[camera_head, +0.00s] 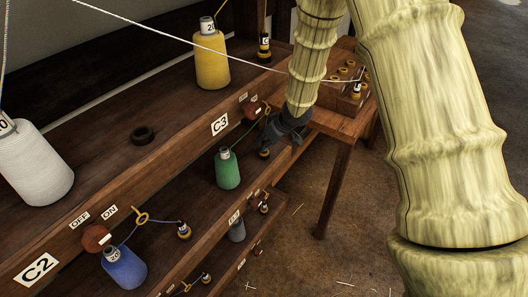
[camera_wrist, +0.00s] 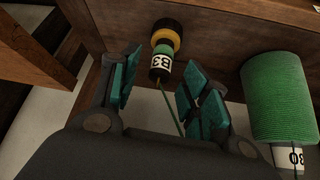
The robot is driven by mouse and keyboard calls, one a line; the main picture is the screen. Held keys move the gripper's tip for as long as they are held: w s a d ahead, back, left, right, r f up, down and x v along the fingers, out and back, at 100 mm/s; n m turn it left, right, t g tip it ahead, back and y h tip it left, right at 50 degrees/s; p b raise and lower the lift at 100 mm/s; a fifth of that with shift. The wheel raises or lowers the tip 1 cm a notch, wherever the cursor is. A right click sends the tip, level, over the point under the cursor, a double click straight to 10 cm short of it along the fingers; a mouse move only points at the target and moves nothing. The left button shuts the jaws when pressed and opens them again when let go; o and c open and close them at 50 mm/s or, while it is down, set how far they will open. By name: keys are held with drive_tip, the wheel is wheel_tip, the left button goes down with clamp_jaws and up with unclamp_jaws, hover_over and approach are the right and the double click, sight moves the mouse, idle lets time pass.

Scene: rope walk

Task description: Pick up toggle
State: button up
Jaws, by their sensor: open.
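The toggle (camera_wrist: 161,62) is a small peg with a black end, a yellow-orange ring, a green band and a white numbered label. It sits against a wooden rail at the top middle of the wrist view, with a green thread running down from it. My gripper (camera_wrist: 155,88) is open, its teal-padded fingers on either side of the toggle's near end, with visible space around it. In the head view my gripper (camera_head: 278,135) is over the shelf edge near C3, just above a small dark and yellow peg (camera_head: 264,153), partly hidden.
A green thread cone (camera_head: 228,170) stands close to my gripper and fills the right of the wrist view (camera_wrist: 279,98). A yellow cone (camera_head: 212,62), white cone (camera_head: 35,165) and blue cone (camera_head: 124,270) stand on the shelves. A wooden stand (camera_head: 340,125) with pegs is at right.

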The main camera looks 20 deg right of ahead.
drive_tip(key=shift+x, duration=1.3)
drive_tip(key=shift+c, duration=0.3)
clamp_jaws()
